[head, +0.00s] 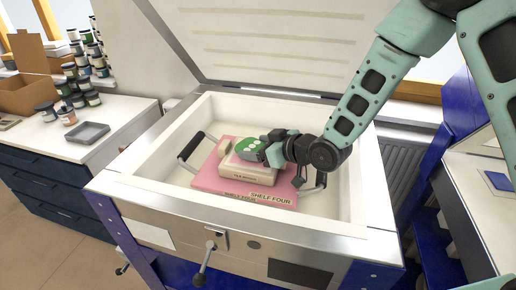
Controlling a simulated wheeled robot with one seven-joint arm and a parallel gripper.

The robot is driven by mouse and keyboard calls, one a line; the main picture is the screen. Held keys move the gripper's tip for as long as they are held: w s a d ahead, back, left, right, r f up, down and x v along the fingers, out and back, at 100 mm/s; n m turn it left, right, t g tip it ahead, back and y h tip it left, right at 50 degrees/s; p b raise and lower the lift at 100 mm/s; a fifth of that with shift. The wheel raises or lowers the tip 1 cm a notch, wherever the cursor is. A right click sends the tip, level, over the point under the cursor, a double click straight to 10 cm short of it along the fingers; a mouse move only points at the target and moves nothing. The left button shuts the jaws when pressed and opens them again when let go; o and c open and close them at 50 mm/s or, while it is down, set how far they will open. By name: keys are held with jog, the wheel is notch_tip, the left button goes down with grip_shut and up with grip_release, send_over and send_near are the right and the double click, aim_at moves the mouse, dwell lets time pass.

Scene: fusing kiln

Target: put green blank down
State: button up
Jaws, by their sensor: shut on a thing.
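The green blank (249,145) is round and green with pale spots. It shows over a cream block (237,174) with small lettering on its front. My gripper (268,152) reaches in from the right and is shut on the green blank's right side. I cannot tell whether the blank touches the block's top or is held just above it. The block stands on a pink shelf (210,181) marked "SHELF FOUR", inside the open kiln (343,205). My gripper hides part of the block's right end.
The kiln's raised lid (255,40) stands behind. Dark handles (190,147) rise at the shelf's left and right ends. The kiln's pale walls surround the shelf. A left counter holds a grey tray (87,132), several jars (68,115) and cardboard boxes (25,95).

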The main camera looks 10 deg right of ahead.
jog(key=shift+f, duration=0.45)
jog(key=shift+f, duration=0.1)
jog(key=o, duration=1.1)
jog(key=shift+c, duration=0.2)
jog(key=b+v, duration=0.1)
jog(key=v, duration=1)
jog(key=s+r+g+h, duration=0.2)
jog(key=s+g+h, duration=0.2)
jog(key=s, duration=0.9)
jog(key=s+r+m+g+h, duration=0.1)
jog(key=s+g+h, duration=0.3)
jog(key=s, duration=0.9)
jog(key=shift+r+g+h, duration=0.4)
jog(key=shift+r+g, duration=0.05)
jog(key=shift+g, duration=0.25)
jog(key=shift+s, duration=0.15)
